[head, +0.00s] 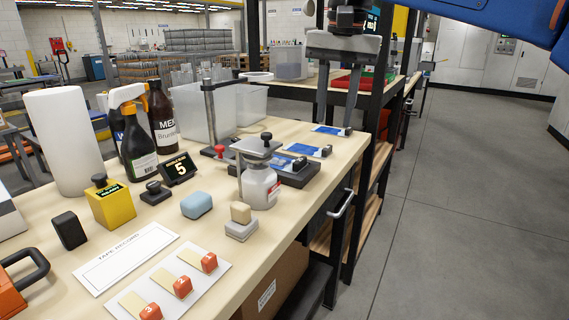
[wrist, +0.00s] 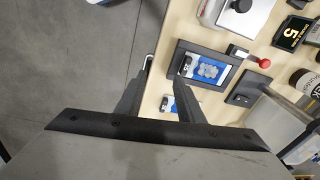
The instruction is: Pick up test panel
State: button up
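Flat panels with blue faces and small black blocks at one end lie on the workbench. One panel (head: 328,130) lies near the far right corner, just below my gripper (head: 337,124) in the head view. Another panel (head: 303,150) lies nearer. A third blue panel (head: 283,162) sits on a dark fixture (head: 296,175). I cannot tell which is the test panel. In the wrist view, a blue panel with a grey pattern (wrist: 208,70) sits in a dark frame, and another (wrist: 167,103) shows between my fingers. My gripper is open and empty, fingers pointing down above the bench edge.
Clear bins (head: 205,110) stand behind. A dark rack post (head: 377,150) rises right of the bench. Open floor (head: 470,200) lies further right.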

notch_tip(320, 180, up, 5)
jog(key=m+g, duration=0.1)
send_over(299, 161)
jog(key=shift+m, duration=0.3)
jog(key=f, duration=1.1)
jog(key=shift+s+a+f, duration=0.15)
jog(key=shift+a, duration=0.2)
jog(key=shift+w+d+f, duration=0.15)
jog(key=shift+f, duration=1.2)
jog(key=shift+w+d+f, duration=0.1)
jog(key=shift+d+f, duration=0.05)
jog(key=shift+f, duration=1.15)
jog(key=shift+c, duration=0.6)
grip_shut()
